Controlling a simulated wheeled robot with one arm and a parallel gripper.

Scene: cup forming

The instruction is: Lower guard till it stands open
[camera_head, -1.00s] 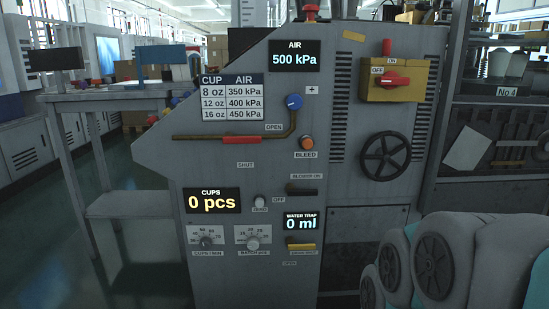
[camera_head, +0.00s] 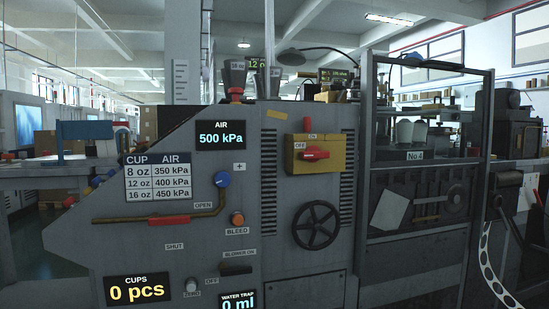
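The guard looks to be the dark upright frame (camera_head: 490,110) at the right of the machine, standing raised in front of the forming station. Its top bar slopes down a little to the right. Through it I see pale cup-shaped parts (camera_head: 404,132) and a "No 4" label (camera_head: 415,155). I cannot tell whether a clear pane fills the frame. My gripper is not in view.
The grey control cabinet (camera_head: 270,200) fills the centre, with a handwheel (camera_head: 316,225), a yellow switch box (camera_head: 316,154) and a red-gripped lever (camera_head: 168,220). The air display (camera_head: 220,135) reads 500 kPa. A perforated curved strip (camera_head: 490,265) hangs at the lower right.

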